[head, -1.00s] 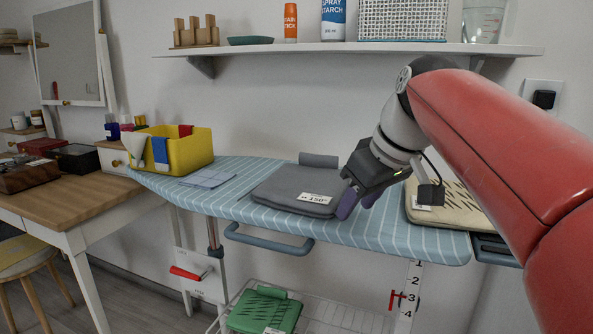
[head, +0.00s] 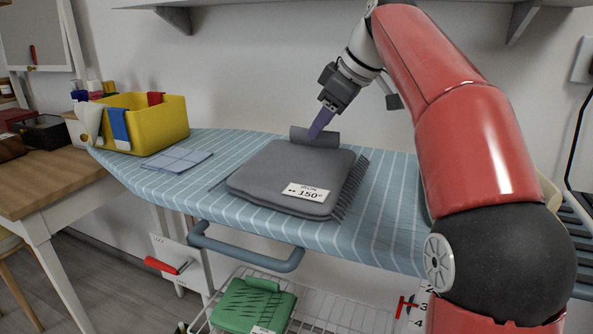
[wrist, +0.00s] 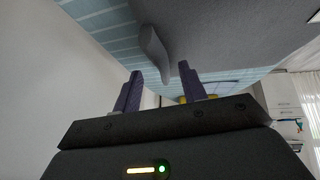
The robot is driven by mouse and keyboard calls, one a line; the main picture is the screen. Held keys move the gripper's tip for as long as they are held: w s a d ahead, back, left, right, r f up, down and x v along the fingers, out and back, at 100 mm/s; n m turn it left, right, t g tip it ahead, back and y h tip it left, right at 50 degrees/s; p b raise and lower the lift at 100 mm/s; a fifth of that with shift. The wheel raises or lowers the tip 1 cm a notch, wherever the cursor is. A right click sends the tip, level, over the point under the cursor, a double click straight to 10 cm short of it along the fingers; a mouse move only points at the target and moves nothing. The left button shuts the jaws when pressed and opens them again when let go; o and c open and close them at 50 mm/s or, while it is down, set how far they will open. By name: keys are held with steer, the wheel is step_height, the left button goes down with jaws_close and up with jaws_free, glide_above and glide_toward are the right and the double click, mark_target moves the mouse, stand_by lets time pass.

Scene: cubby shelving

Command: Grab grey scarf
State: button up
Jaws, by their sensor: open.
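The grey scarf (head: 290,175) lies folded on the striped ironing board (head: 185,185), with fringe along its right side and a white "IRON 150°" label (head: 307,192) at its front. A raised grey flap (head: 300,136) stands at its back edge. My gripper (head: 318,128) is at that flap, pointing down and left, its purple fingers partly overlapping it in the head view. In the wrist view the two fingers (wrist: 160,72) are apart with nothing held, and the flap (wrist: 153,50) is just beyond their tips, roughly between them. The scarf (wrist: 225,35) fills the upper right there.
A yellow bin (head: 150,125) with cloths stands at the board's left end, beside a flat blue cloth (head: 178,160). A green folded cloth (head: 252,305) lies on the wire rack below. A wall shelf (head: 290,3) is above. A beige cloth is mostly hidden behind my arm.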

steer(key=shift+x, duration=0.9)
steer(key=shift+c, duration=0.3)
jaws_close()
